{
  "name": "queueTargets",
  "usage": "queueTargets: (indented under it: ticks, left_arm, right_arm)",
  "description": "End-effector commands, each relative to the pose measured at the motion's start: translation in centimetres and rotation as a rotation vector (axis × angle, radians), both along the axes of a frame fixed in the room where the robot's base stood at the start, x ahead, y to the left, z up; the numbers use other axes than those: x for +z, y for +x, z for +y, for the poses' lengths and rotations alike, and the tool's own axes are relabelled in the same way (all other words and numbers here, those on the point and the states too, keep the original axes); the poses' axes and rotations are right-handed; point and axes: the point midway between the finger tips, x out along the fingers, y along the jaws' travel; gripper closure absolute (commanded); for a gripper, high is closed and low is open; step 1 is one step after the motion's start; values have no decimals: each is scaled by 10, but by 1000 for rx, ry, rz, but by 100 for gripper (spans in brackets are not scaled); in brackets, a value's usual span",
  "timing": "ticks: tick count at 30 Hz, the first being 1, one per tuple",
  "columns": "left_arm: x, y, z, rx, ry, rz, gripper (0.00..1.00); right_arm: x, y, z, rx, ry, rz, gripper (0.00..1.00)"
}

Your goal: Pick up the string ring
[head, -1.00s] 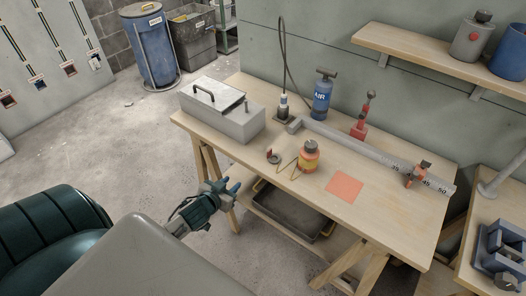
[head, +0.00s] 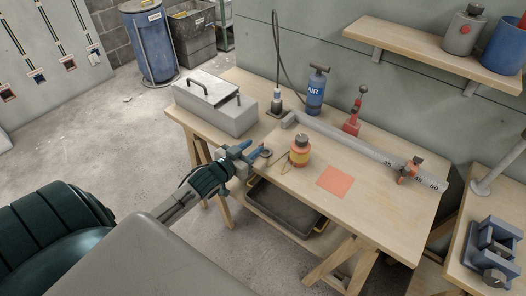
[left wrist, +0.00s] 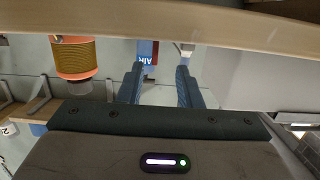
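A small grey ring (head: 265,153) lies near the front edge of the wooden workbench in the head view. A thin yellowish string shows between it and the reel (head: 300,151), an orange and yellow pot with a dark cap. My left gripper (head: 250,152) is at the bench's front edge, just left of the ring, its blue fingers pointing towards it. In the left wrist view the fingers (left wrist: 160,82) are apart with nothing visible held between them. The wound reel (left wrist: 75,58) shows left of them; I cannot make out the ring there. My right gripper is not in view.
The grey metal box (head: 215,105) stands behind my left gripper. The blue AIR bottle (head: 316,92), a red clamp (head: 354,110) and a long ruled bar (head: 350,145) stand further back. An orange square (head: 334,181) lies flat at right. A dark tray (head: 285,205) sits below the bench.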

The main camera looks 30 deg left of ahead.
Motion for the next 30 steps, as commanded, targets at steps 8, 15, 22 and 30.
queueTargets:
  ticks: [8,15,22,30]
  left_arm:
    - [-3,15,-3,-1,-2,-1,68]
    - [-9,45,-10,0,-3,-1,68]
    - [-11,60,-11,-1,0,0,68]
    - [-11,60,-11,-2,0,1,84]
  right_arm:
    - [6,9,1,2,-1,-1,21]
    - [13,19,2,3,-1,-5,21]
    - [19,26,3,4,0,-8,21]
    - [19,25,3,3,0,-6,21]
